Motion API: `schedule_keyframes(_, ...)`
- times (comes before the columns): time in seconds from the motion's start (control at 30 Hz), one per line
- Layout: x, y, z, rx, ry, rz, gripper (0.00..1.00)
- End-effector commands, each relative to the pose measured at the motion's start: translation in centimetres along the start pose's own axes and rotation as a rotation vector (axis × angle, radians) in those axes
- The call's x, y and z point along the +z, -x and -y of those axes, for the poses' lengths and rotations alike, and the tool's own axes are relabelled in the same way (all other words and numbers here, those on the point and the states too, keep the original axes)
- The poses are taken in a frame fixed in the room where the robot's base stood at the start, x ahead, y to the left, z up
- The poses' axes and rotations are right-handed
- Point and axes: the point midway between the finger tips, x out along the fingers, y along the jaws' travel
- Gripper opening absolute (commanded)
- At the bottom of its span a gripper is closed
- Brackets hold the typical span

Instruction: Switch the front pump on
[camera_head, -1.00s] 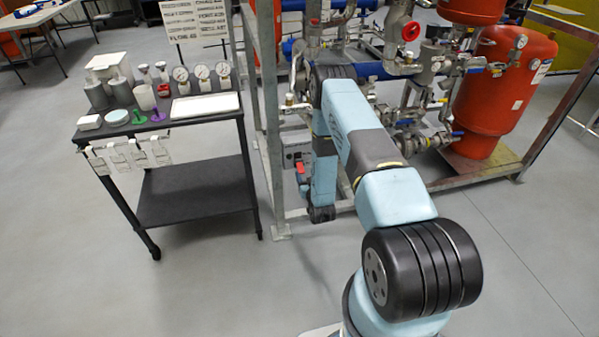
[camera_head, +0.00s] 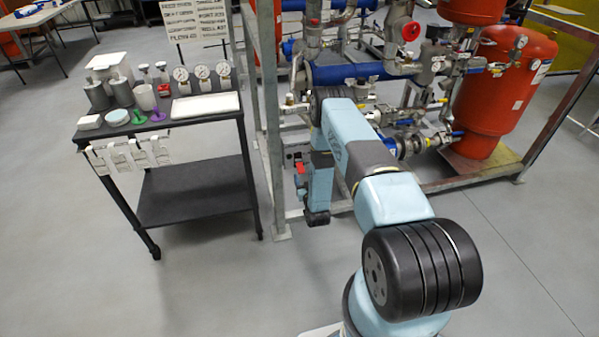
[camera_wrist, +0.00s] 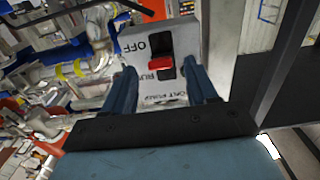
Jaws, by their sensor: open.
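In the wrist view a pale switch plate (camera_wrist: 146,50) faces me, with the words OFF and RUN and a partly covered label ending in "NT PUMP". A red switch handle (camera_wrist: 160,63) sticks out of its black slot, nearer RUN than OFF. My gripper (camera_wrist: 161,78) is open, its two blue fingers on either side of the handle. I cannot tell whether either finger touches it.
A galvanised frame post (camera_head: 268,110) stands close left of my arm. A black cart (camera_head: 165,130) with gauges, cups and a white tray stands further left. Pipes and red tanks (camera_head: 507,90) fill the skid behind and right. The front floor is clear.

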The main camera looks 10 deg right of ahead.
Motion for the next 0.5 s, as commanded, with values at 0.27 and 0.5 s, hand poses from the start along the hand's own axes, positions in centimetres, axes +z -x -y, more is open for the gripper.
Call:
schedule_keyframes(0.27,0.0,-4.0,0.0,0.000,0.000,-0.002,0.57)
schedule_keyframes(0.5,0.0,-5.3,0.0,0.000,0.000,0.000,0.57)
